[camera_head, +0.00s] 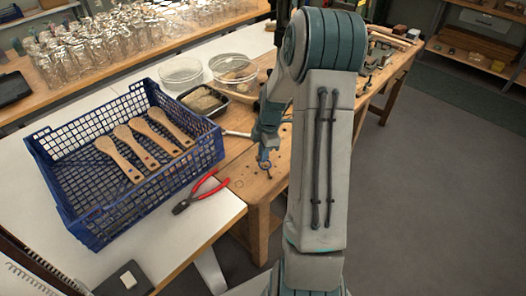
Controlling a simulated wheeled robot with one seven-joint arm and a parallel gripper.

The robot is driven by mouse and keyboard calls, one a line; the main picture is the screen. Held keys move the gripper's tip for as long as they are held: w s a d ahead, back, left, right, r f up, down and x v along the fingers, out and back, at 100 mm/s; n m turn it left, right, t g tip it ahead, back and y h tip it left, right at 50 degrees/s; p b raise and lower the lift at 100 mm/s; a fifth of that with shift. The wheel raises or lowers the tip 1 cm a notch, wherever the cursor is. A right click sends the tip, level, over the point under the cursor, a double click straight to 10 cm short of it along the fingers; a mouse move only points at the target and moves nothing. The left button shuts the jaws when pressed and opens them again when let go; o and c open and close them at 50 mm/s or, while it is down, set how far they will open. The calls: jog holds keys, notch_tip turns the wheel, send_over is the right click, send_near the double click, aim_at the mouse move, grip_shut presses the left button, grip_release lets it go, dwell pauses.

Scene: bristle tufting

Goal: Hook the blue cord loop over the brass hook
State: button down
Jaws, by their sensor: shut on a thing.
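My gripper (264,160) points down over the wooden bench (245,165), left of my arm. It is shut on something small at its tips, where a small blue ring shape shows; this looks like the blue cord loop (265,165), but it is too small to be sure. A small dark upright piece (269,176) stands just below the tips; I cannot tell whether it is the brass hook or whether the loop touches it. No brass hook can be made out for certain. My forearm hides the bench to the right.
A blue crate (105,232) with several wooden brush handles (145,140) stands left on a white table. Red-handled pliers (203,192) lie between crate and bench. A black tray of bristles (205,101) and clear round dishes (232,68) are behind. Floor at right is clear.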

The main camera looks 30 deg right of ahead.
aim_at(265, 172)
jog(key=shift+f+b, duration=0.5)
jog(key=shift+f, duration=0.25)
jog(key=shift+f, duration=0.35)
jog(key=shift+s+d+f+b, duration=0.1)
jog(key=shift+s+f+b, duration=0.05)
jog(key=shift+f+b, duration=0.8)
jog(key=shift+s+d+f+b, duration=0.15)
jog(key=shift+f+b, duration=0.55)
jog(key=shift+f, duration=0.35)
jog(key=c, duration=1.5)
grip_release()
jog(key=shift+c, duration=1)
jog(key=shift+r, duration=0.1)
